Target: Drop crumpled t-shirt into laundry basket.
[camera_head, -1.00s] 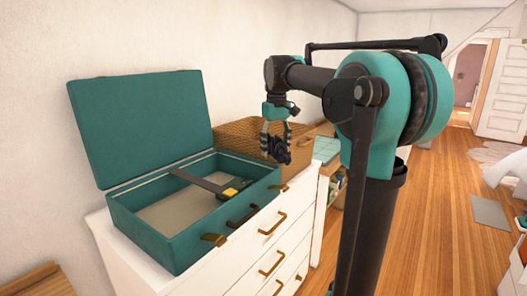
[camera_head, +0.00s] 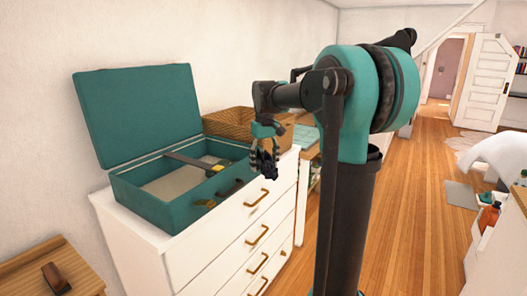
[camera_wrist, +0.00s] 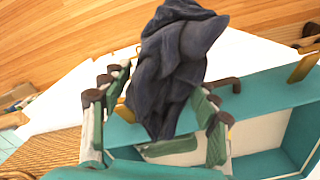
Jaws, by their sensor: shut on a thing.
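The crumpled t-shirt (camera_head: 266,164) is a dark, bunched cloth hanging from my gripper (camera_head: 263,150). In the wrist view the t-shirt (camera_wrist: 176,65) is dark blue-grey and fills the space between the fingers of my gripper (camera_wrist: 160,115), which are shut on it. It hangs in the air in front of the white dresser, near its right end. A brown woven basket (camera_head: 228,121) stands at the back, behind my gripper and partly hidden by it. I cannot tell whether it is the laundry basket.
An open teal case (camera_head: 150,208) with dark and yellow items inside sits on the white dresser (camera_head: 180,262). A wooden surface (camera_head: 40,268) with a brown object is at lower left. The wooden floor (camera_head: 415,230) is open to the right. A white unit with bottles (camera_head: 488,217) stands at far right.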

